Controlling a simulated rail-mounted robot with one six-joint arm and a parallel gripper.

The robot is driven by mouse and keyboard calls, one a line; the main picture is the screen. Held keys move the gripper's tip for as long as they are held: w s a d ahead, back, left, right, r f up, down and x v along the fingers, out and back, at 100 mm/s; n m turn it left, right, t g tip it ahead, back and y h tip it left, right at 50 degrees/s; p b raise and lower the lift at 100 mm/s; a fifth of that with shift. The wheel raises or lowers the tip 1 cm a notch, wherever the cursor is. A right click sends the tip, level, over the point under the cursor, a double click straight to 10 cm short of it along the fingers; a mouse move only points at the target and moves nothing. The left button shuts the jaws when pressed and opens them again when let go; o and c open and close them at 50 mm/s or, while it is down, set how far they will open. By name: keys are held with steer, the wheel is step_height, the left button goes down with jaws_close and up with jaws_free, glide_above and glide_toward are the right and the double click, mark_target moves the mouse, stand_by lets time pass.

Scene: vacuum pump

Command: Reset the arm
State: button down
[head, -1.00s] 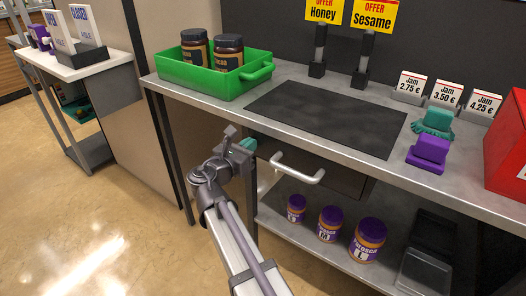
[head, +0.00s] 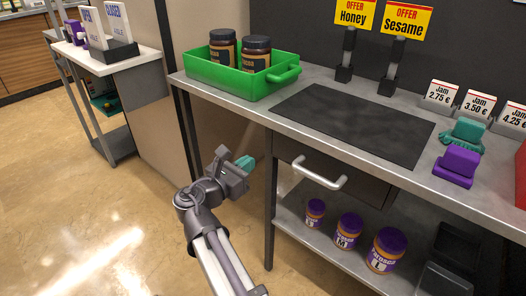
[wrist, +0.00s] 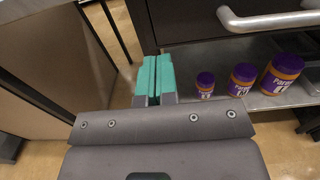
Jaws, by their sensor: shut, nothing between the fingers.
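My gripper (head: 243,166) is in front of the metal counter, left of the drawer handle (head: 320,172) and below the counter top. It is empty. In the wrist view my gripper (wrist: 154,80) shows its teal fingers pressed together, pointing at the gap beside the drawer. The handle also shows at the top right of the wrist view (wrist: 268,20), apart from the fingers.
A green tray (head: 232,90) with two dark jars stands on the counter beside a dark mat (head: 352,124). Purple-lidded jars (head: 348,230) stand on the lower shelf. Teal (head: 463,134) and purple (head: 457,166) objects sit at the right. Open floor lies left.

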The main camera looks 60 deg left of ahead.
steer(key=v, duration=0.4)
steer(key=shift+s, duration=0.1)
